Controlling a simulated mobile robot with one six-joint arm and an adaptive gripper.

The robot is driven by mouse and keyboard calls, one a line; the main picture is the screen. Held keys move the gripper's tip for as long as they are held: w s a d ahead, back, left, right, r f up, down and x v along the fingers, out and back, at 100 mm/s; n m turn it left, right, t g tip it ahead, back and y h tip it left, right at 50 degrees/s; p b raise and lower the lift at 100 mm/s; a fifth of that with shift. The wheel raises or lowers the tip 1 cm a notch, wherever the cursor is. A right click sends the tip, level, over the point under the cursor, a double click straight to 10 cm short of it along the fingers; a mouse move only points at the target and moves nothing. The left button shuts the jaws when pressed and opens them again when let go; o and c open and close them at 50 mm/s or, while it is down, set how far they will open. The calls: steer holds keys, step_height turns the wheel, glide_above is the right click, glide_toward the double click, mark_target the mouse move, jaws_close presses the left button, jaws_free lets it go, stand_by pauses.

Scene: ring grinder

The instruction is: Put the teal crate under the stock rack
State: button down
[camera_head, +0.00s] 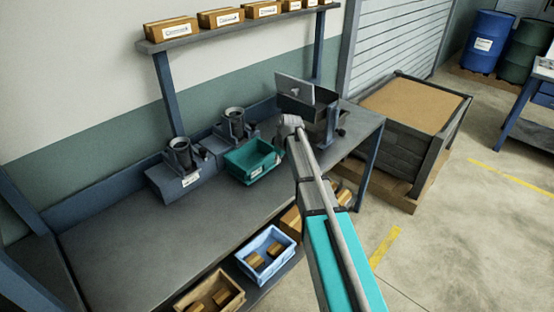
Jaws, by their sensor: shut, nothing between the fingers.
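The teal crate (251,161) stands upright on the grey workbench, right of two dark cylindrical fixtures. It looks empty. My arm reaches in from the bottom, and my gripper (281,138) is at its far end, close to the crate's right side. It is small and dark here, its fingers hard to make out. It holds nothing, and I cannot tell whether it touches the crate. A dark raised stand with a tilted grey plate (294,88), which looks like the stock rack, is at the bench's right end. My arm hides part of the space below it.
Two fixtures (182,156) (234,124) stand left of the crate. A shelf (190,38) with cardboard boxes runs above. A blue bin (265,254) and a tan bin (211,292) sit below the bench. The bench's front left is clear. A large crate (424,146) stands right.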

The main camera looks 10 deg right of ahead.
steer(key=shift+p+v, duration=0.8)
steer(key=shift+v, duration=0.35)
steer(key=shift+s, duration=0.1)
steer(key=s+m+g+h, duration=0.2)
steer(key=s+m, duration=0.5)
steer(key=s, duration=2.1)
steer(key=shift+s+f+g, duration=0.4)
